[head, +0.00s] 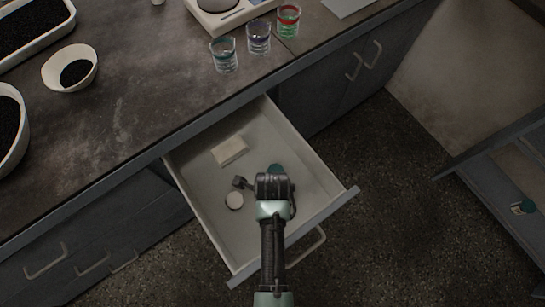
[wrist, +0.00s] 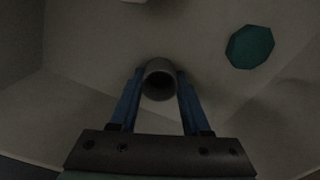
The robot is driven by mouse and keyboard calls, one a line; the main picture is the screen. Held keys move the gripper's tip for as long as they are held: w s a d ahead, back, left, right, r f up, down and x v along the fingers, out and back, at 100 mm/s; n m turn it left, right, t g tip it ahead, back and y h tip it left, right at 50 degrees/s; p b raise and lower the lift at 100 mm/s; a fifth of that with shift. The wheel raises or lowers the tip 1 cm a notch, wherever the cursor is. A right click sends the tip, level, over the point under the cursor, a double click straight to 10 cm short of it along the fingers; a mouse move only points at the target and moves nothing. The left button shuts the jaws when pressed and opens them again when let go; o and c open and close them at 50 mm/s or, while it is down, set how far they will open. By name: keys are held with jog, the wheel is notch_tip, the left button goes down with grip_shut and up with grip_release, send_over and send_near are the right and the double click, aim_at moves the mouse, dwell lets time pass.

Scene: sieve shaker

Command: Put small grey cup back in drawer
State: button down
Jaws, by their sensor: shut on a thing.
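The small grey cup (wrist: 160,80) is between my gripper's blue fingers in the wrist view. Its dark round opening faces the camera. My gripper (wrist: 160,84) is shut on it, over the pale drawer floor. In the head view my gripper (head: 272,187) is inside the open drawer (head: 325,187), and the arm hides the fingertips. I cannot tell whether the cup touches the drawer floor.
A white block (head: 229,151) lies toward the drawer's back. A teal faceted thing (wrist: 250,47) lies right of the cup, partly showing beyond my gripper in the head view (head: 275,168). Several glasses (head: 224,55) stand on the counter (head: 140,110) above. The drawer's right side looks clear.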

jog(key=shift+f, duration=0.1)
jog(key=shift+c, duration=1.8)
grip_release()
